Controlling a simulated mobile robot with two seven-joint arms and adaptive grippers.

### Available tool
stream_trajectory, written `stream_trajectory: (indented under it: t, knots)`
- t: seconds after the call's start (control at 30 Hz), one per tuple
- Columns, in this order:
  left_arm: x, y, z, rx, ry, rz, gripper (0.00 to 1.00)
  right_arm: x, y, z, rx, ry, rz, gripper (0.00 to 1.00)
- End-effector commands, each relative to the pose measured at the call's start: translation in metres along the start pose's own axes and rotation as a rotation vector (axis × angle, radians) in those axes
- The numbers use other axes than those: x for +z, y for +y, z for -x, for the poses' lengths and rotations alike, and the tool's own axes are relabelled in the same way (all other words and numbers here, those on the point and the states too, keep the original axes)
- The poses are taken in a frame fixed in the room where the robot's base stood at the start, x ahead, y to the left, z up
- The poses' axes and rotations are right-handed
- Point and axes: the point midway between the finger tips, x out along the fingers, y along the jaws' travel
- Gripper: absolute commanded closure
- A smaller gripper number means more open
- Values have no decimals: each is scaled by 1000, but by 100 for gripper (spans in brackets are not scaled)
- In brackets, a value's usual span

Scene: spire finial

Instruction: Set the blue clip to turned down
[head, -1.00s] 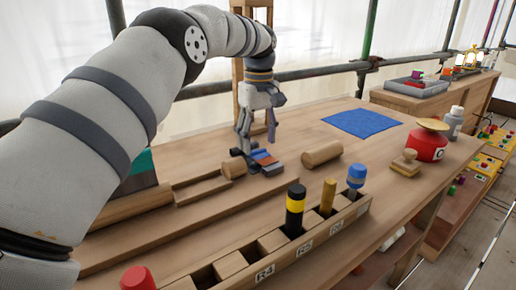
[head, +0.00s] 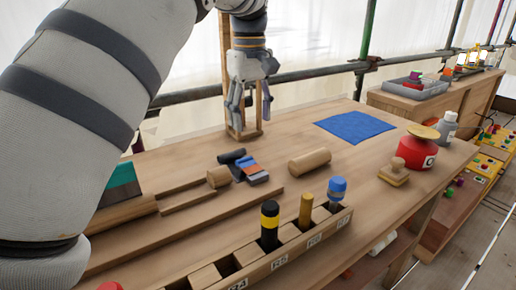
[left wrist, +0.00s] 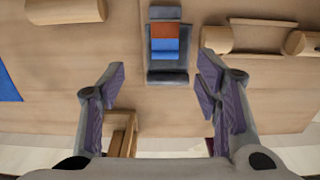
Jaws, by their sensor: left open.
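The blue clip (head: 253,169) shows as a blue band on a small dark block (head: 232,156) on the bench, between an orange-red band and a grey end. In the left wrist view the blue band (left wrist: 165,48) lies below the orange-red one, on a dark base. Which way the clip is turned cannot be told. My left gripper (head: 238,118) is open and empty, raised behind the block and apart from it. In the left wrist view the block is centred beyond my open fingertips (left wrist: 162,68). My right gripper is not in view.
Wooden cylinders lie on both sides of the block, one to the right (head: 309,162). A wooden rack (head: 330,228) with upright pegs runs along the front. A wooden post (head: 243,132) stands behind. A blue cloth (head: 355,126) lies right.

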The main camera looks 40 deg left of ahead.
Motion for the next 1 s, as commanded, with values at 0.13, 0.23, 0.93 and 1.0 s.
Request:
stream_trajectory:
  t: [0.13, 0.23, 0.93, 1.0]
  knots:
    - [1, -1, -43, -12, -6, 2, 43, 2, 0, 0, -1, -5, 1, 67]
    - [1, -1, -69, -12, -5, 1, 43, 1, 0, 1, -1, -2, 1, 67]
    - [0, 0, -114, -8, -3, 0, 74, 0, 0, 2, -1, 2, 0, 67]
    - [0, 0, -114, -8, -3, 0, 90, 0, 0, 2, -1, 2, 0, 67]
